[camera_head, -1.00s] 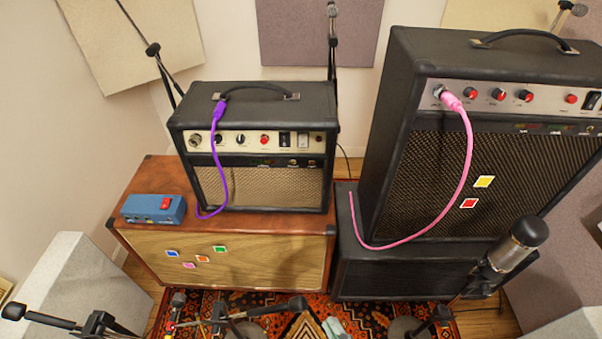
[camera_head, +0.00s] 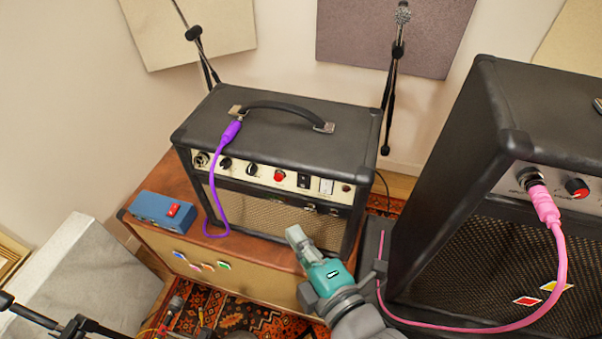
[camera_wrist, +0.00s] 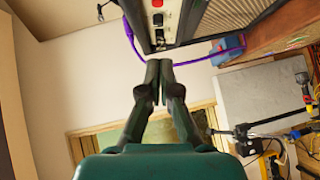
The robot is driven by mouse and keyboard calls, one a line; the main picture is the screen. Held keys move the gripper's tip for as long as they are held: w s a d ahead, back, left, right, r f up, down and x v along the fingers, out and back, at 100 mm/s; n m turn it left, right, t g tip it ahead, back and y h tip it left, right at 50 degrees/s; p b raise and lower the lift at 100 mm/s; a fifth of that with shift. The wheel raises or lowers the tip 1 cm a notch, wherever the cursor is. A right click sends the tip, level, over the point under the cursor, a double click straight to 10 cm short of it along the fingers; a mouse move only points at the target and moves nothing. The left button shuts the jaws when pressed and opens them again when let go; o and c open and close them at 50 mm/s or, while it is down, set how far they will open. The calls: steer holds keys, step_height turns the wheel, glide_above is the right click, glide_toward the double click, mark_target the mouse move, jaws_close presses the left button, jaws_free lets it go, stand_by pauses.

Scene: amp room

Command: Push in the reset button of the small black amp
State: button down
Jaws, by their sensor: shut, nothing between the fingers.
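The small black amp (camera_head: 285,130) stands on a wooden cabinet, its front panel facing me. The cream control strip (camera_head: 265,173) has dark knobs, a red knob (camera_head: 280,175), a black switch (camera_head: 304,180), a white switch (camera_head: 326,186) and a small dark red round part (camera_head: 346,187) at the right end. No label is readable, so I cannot tell which is the reset button. My gripper (camera_head: 295,234) is shut and empty, in front of and below the panel's right half, apparently apart from it. In the wrist view its fingertips (camera_wrist: 158,66) meet just below the amp's front (camera_wrist: 168,22), which appears turned sideways.
A blue pedal box (camera_head: 163,210) sits on the wooden cabinet (camera_head: 245,277). A large black amp (camera_head: 490,130) with a pink cable (camera_head: 559,265) stands close on the right. Microphone stands (camera_head: 398,60) rise behind.

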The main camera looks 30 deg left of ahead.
mark_target(278, 177)
steer(key=shift+w+r, duration=0.1)
steer(key=shift+a, duration=0.1)
steer(key=w+d+x, duration=0.1)
steer(key=w+x, duration=0.1)
steer(key=x, duration=1)
steer(key=shift+w+f, duration=0.25)
steer(key=shift+w, duration=0.2)
